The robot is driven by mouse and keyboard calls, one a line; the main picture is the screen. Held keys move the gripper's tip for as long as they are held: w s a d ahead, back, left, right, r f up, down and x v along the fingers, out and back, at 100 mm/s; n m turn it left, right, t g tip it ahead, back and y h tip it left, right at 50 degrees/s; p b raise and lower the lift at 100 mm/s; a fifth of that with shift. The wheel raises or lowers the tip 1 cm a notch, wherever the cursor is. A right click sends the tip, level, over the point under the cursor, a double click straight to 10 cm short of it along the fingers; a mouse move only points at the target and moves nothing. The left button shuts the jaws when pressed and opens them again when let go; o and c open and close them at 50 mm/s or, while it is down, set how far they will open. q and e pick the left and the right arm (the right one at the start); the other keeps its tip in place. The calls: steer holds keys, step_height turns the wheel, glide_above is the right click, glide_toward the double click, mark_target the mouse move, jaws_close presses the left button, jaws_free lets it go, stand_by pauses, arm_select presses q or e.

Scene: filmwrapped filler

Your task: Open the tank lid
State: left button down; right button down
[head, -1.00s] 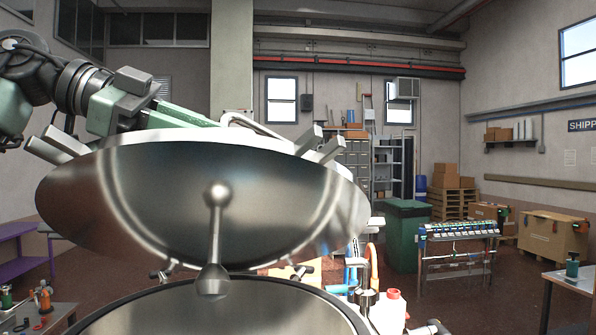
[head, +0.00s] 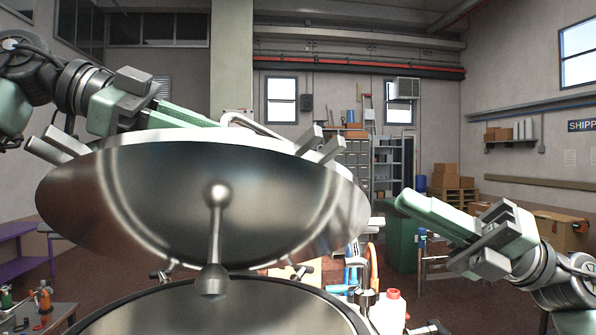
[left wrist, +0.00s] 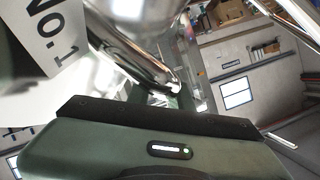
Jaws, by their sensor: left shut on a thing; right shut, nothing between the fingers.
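The shiny metal tank lid (head: 120,205) is raised and tilted, its hollow underside facing me in the head view. A ball-ended metal post (head: 215,240) stands in front of it. The tank (head: 335,305) sits below, its dark round rim partly visible and a gap between it and the lid. My left gripper (head: 215,122) is behind the lid's upper edge, shut on the lid's bent metal handle (head: 262,127); the lid hides part of the grip. The handle also shows in the left wrist view (left wrist: 135,50). My right gripper (head: 402,200) is shut and empty, right of the lid.
A red-capped white bottle (head: 388,312) and an orange hose (head: 373,268) are close to the tank's right side. A green bin (head: 400,250) stands behind my right gripper. A bench with small tools (head: 40,310) is at the lower left. A "No.1" label (left wrist: 50,40) shows in the left wrist view.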

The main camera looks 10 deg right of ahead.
mark_target(298, 171)
arm_select(q)
steer(key=shift+f, duration=0.1)
arm_select(e)
steer(key=s+a+n+g+h, duration=0.2)
steer(key=s+a+n+h, duration=0.15)
steer(key=s+a, duration=0.35)
steer(key=shift+y, duration=0.35)
steer(key=shift+w+a+r, duration=0.65)
steer(key=shift+a+r, duration=0.15)
steer(key=shift+a, duration=0.65)
steer(key=shift+w+a+r, duration=0.6)
steer(key=shift+a+r, duration=0.15)
steer(key=shift+a, duration=0.7)
steer(key=shift+w+a+r, duration=0.65)
steer(key=shift+a+r, duration=0.15)
steer(key=shift+a, duration=0.65)
steer(key=shift+r, duration=0.1)
